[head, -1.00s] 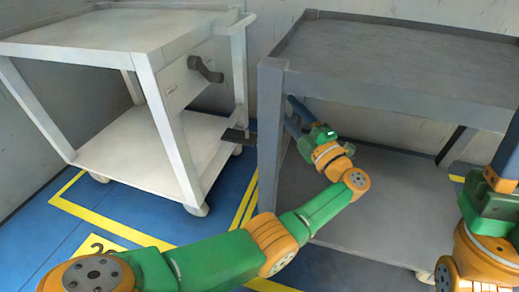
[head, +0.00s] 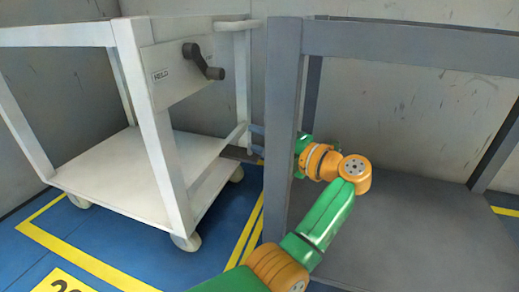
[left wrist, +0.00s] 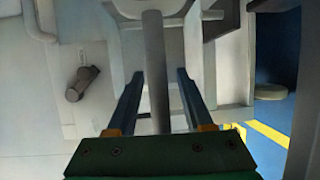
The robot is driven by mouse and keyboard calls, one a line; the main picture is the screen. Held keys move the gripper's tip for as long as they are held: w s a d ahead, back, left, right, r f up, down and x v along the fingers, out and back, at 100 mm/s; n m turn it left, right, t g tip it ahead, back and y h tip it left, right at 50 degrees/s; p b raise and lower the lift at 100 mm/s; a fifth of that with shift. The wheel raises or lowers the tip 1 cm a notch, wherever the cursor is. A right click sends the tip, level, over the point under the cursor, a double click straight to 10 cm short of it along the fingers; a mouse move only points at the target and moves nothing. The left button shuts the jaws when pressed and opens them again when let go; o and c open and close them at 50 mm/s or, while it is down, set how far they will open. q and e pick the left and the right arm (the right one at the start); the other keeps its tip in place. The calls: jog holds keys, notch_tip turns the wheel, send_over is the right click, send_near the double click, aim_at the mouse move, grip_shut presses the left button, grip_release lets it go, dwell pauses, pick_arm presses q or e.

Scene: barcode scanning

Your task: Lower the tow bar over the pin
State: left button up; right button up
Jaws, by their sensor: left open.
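In the left wrist view a grey bar, which looks like the tow bar (left wrist: 156,65), runs lengthwise between the two fingers of my left gripper (left wrist: 154,75). The fingers are open, one on each side of it, with gaps showing. In the head view my left gripper (head: 257,140) reaches past the grey cart's post toward the white cart's (head: 120,165) lower right side; the post partly hides it. A dark bar (head: 238,154) shows there at low height. I cannot make out the pin. My right gripper is not in view.
The grey cart (head: 283,130) stands close at the right, its post beside my left arm. The white cart has a dark crank handle (head: 204,62) and casters. Blue floor with yellow lines (head: 50,240) shows in front; grey walls stand behind.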

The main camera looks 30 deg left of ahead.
pick_arm(q)
grip_shut()
jog(key=shift+r, duration=0.1)
dwell(1.3)
